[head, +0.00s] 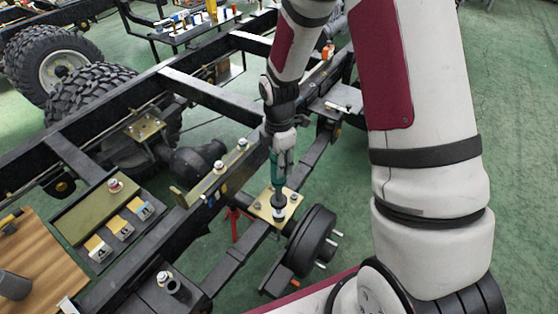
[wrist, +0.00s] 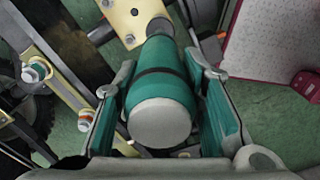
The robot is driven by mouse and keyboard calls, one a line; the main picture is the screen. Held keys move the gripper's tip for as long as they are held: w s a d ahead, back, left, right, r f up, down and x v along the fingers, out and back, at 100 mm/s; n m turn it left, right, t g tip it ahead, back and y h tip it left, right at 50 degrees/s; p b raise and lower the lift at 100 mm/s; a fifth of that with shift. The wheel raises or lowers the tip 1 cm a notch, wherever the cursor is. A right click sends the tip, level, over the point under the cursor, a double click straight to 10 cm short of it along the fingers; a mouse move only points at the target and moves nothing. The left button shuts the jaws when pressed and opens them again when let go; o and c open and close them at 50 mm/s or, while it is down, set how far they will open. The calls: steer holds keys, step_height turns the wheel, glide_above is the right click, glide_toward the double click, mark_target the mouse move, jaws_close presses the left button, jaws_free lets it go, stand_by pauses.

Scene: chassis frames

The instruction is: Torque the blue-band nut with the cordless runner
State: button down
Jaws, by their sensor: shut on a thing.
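The teal cordless runner (head: 281,172) stands about upright in my gripper (head: 283,152), nose down. Its dark nose end meets or hovers just above a pale nut-like piece (head: 279,212) on the brass plate (head: 262,206) over the axle; I cannot tell if they touch. No blue band can be made out there. In the wrist view my gripper (wrist: 160,95) has a finger on each side of the runner (wrist: 160,85), whose round grey end faces the camera.
A green tray (head: 82,213) lies beside lettered blocks (head: 120,229). A brake drum (head: 314,236) is right of the plate. Frame rails and cross members surround the arm.

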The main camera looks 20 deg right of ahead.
steer(key=shift+f+b, duration=0.4)
steer(key=shift+f, duration=0.45)
stand_by(1.3)
steer(key=shift+f, duration=0.15)
stand_by(2.4)
steer(key=shift+r+p, duration=0.2)
steer(key=shift+p, duration=0.2)
steer(key=shift+r+p, duration=0.9)
steer(key=shift+r, duration=0.5)
